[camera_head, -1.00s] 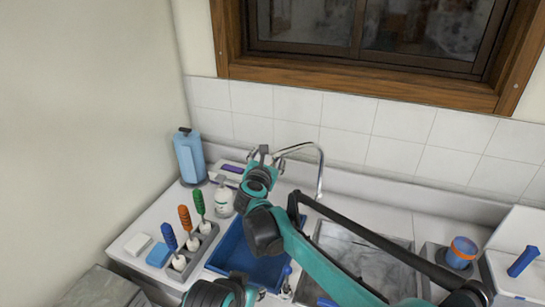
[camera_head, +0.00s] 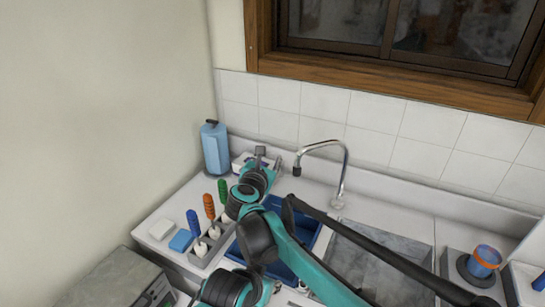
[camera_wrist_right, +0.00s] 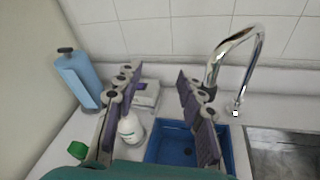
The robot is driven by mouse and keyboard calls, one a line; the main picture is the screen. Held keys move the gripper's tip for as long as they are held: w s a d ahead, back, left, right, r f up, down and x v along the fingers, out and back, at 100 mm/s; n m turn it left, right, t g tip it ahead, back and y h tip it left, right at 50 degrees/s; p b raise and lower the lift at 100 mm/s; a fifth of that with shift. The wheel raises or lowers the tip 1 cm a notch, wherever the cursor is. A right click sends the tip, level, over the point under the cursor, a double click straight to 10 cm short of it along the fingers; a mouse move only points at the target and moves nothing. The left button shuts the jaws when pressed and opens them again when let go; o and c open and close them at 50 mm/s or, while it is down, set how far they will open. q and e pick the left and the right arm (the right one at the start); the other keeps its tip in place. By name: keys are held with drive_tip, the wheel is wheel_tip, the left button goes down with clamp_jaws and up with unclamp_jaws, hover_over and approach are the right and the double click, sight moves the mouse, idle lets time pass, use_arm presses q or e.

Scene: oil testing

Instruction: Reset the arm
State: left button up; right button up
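My right arm reaches over the counter in the head view. Its right gripper (camera_head: 268,158) is above the counter behind the blue sink basin (camera_head: 314,233). In the right wrist view the two fingers of this gripper (camera_wrist_right: 157,75) stand wide apart with nothing between them. A white bottle (camera_wrist_right: 131,127) stands below and beyond the left finger, partly covered by it; the blue basin also shows in this view (camera_wrist_right: 172,149). My left gripper cannot be made out in either view.
A chrome faucet (camera_head: 344,172) rises right of the right gripper. A blue roll on a stand (camera_head: 215,150) is at the back left. A grey rack (camera_head: 204,257) holds blue, orange and green-handled tools. The tiled wall closes the back.

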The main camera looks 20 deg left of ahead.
idle(0.6)
drive_tip(key=d+r+n+t+y+b, duration=0.15)
drive_tip(key=d+r+n+y, duration=0.25)
drive_tip(key=d+r+n, duration=0.8)
drive_tip(key=s+d+f+n+g+h+b, duration=0.1)
drive_tip(key=s+d+f+n+g+h, duration=0.2)
drive_tip(key=s+d+f+n, duration=1)
drive_tip(key=s+d+f+n+g+h, duration=0.3)
drive_tip(key=s+d+f+n+g, duration=0.4)
drive_tip(key=s+d+f+n, duration=0.5)
drive_tip(key=s+d+f, duration=0.3)
drive_tip(key=d+f, duration=0.3)
drive_tip(key=d, duration=0.3)
drive_tip(key=shift+d+n+h+b, duration=0.4)
drive_tip(key=shift+f, duration=0.1)
